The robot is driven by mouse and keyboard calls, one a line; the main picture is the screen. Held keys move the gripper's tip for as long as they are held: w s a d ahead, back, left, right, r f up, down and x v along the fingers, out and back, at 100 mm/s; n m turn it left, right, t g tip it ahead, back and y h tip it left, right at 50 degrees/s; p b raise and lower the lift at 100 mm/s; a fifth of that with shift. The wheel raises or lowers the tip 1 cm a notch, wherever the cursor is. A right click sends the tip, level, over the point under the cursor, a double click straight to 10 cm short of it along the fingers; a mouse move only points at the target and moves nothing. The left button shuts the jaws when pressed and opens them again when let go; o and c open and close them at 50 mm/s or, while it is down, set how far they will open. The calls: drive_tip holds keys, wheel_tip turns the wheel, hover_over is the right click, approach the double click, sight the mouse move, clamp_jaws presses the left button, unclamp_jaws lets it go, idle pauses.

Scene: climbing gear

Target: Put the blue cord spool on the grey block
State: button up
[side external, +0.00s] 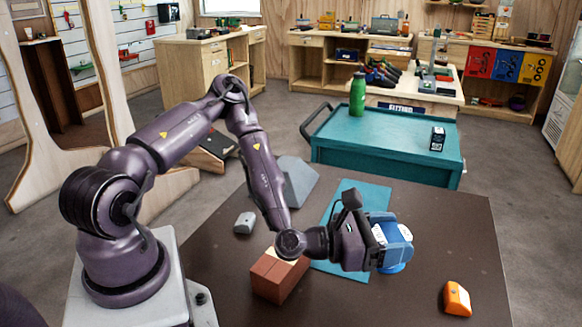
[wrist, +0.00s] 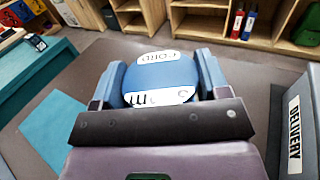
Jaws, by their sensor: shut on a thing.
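My gripper (side external: 385,236) is shut on the blue cord spool (wrist: 160,78), which has white labels. In the side view the spool's lower blue rim (side external: 394,268) shows under the fingers, over the right edge of the teal mat. I cannot tell its exact height. A grey block (side external: 299,183) with a sloping face stands on the table at the back, partly hidden by my arm. My gripper is to the right of it and nearer the camera. In the wrist view a grey surface marked DELIVERY (wrist: 296,125) is at the right; I cannot tell whether it is the same block.
A reddish-brown brick-like block (side external: 278,277) stands below my forearm. A small grey piece (side external: 244,223) lies left of it. An orange piece (side external: 457,298) lies at the right. The teal mat (side external: 345,200) is flat. A teal cart (side external: 350,146) with a green bottle (side external: 357,95) stands behind.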

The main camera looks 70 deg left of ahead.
drive_tip(key=a+r+n+y, duration=0.3)
drive_tip(key=a+n+y, duration=0.75)
drive_tip(key=a, duration=1.35)
drive_tip(key=s+a+r+n+g+y, duration=0.3)
drive_tip(key=s+a+g+y, duration=0.2)
drive_tip(key=a+y, duration=0.15)
drive_tip(key=s+a+r+n+g+y, duration=0.25)
drive_tip(key=s+a+g+y, duration=0.25)
drive_tip(key=a, duration=0.3)
hover_over(285, 162)
drive_tip(key=shift+n, duration=0.4)
drive_tip(key=f, duration=0.9)
drive_tip(key=shift+s+d+f, duration=0.15)
drive_tip(key=shift+d+f, duration=0.15)
drive_tip(key=shift+d, duration=0.05)
drive_tip(key=shift+a+f, duration=0.2)
drive_tip(key=shift+f, duration=1.6)
drive_tip(key=shift+f, duration=0.1)
